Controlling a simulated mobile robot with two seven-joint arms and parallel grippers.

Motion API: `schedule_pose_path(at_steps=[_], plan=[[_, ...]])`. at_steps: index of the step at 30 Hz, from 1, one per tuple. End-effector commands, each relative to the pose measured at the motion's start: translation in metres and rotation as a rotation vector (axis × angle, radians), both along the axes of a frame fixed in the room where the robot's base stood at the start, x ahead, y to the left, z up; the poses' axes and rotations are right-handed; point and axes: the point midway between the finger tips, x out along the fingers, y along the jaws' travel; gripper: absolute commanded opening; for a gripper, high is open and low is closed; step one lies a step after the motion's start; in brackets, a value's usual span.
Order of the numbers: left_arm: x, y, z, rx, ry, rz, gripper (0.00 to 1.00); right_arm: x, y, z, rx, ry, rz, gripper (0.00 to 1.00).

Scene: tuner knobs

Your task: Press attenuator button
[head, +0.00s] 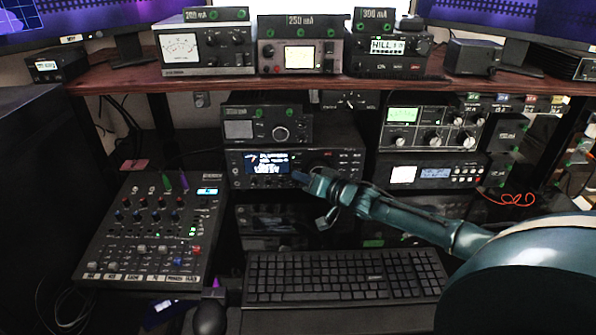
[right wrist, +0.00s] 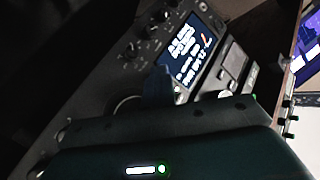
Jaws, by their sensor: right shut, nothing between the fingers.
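The black radio (head: 340,158) with a lit blue-and-white screen (head: 267,163) stands on the middle shelf. Its front has several small buttons and knobs; I cannot read which button is the attenuator. My right gripper (head: 302,178) is shut and empty, its tip at the radio's front just right of and below the screen. In the right wrist view the shut fingertip (right wrist: 158,85) is beside the lower edge of the screen (right wrist: 190,52) and hides part of the panel. I cannot tell whether it touches a button. My left gripper is out of view.
A smaller unit (head: 268,126) sits on top of the radio. A mixer (head: 150,235) stands at the left. A keyboard (head: 345,277) lies below my right arm, with a mouse (head: 210,316) beside it. More units (head: 430,128) stand right of the radio, under a wooden shelf (head: 340,86).

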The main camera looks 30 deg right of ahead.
Motion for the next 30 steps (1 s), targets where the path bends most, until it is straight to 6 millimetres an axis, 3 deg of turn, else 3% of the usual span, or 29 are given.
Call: schedule_pose_path(at_steps=[30], plan=[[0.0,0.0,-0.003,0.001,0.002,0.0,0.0,0.011,-0.014,0.005,-0.007,-0.004,-0.017,0.0]])
